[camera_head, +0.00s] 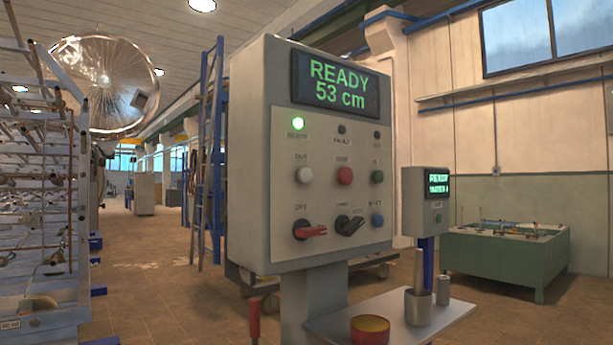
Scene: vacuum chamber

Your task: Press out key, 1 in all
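A grey control box (250,160) stands on a post in the middle of the head view, turned slightly to the right. Its dark display (335,84) reads "READY 53 cm" in green. The white key (304,175) sits under a label that looks like "OUT". Beside it are a red key (345,176) and a green key (377,176). Below are a red rotary handle (311,230), a black rotary switch (349,225) and a blue key (377,219). Neither of my grippers shows.
A smaller console (425,205) and a green bench (507,262) stand behind on the right. Racks (40,170) fill the left; an aisle lies between.

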